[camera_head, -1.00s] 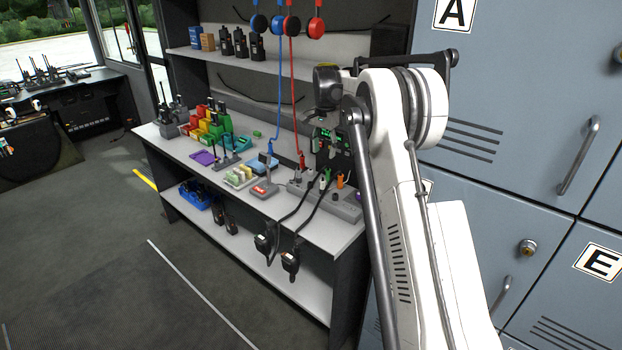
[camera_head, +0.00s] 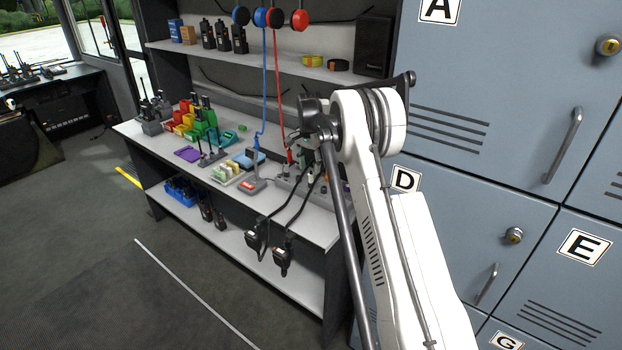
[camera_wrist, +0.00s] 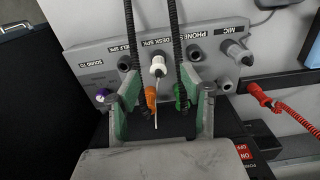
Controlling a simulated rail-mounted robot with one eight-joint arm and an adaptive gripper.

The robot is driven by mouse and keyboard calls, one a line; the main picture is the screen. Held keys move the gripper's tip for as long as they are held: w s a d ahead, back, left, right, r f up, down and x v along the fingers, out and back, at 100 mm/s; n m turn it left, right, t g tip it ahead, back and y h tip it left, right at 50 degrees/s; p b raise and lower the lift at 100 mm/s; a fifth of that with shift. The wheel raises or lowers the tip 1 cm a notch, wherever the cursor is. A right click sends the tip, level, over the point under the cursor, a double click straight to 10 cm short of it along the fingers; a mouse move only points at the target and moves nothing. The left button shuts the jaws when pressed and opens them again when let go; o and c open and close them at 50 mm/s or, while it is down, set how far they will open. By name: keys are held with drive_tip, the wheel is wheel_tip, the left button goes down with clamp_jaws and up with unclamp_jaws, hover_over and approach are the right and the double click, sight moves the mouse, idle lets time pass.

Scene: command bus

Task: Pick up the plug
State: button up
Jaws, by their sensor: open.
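In the wrist view my gripper (camera_wrist: 160,92) is open above a grey connection panel (camera_wrist: 90,55). Between its fingers are an orange plug (camera_wrist: 151,96) and a green plug (camera_wrist: 181,97), with a white plug (camera_wrist: 157,66) just beyond. A grey plug (camera_wrist: 238,50) sits by the MIC label, and a red plug (camera_wrist: 260,95) with a coiled red cord lies to the right. Which plug the task means cannot be told. No plug is clearly gripped.
Two black coiled cords (camera_wrist: 127,30) run past the fingers. The workbench (camera_head: 310,220) holds several radios, bins and trays. A shelf (camera_head: 270,65) is above it, with hanging blue and red cords. Grey lockers (camera_head: 450,160) stand close on the right.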

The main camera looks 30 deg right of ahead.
sight(311, 175)
drive_tip(key=shift+d+f+p, duration=0.15)
drive_tip(key=shift+f+p, duration=0.05)
drive_tip(key=shift+f, duration=1.1)
drive_tip(key=shift+d+f+p, duration=0.1)
drive_tip(key=shift+f+p, duration=0.1)
drive_tip(key=shift+f, duration=1.05)
clamp_jaws()
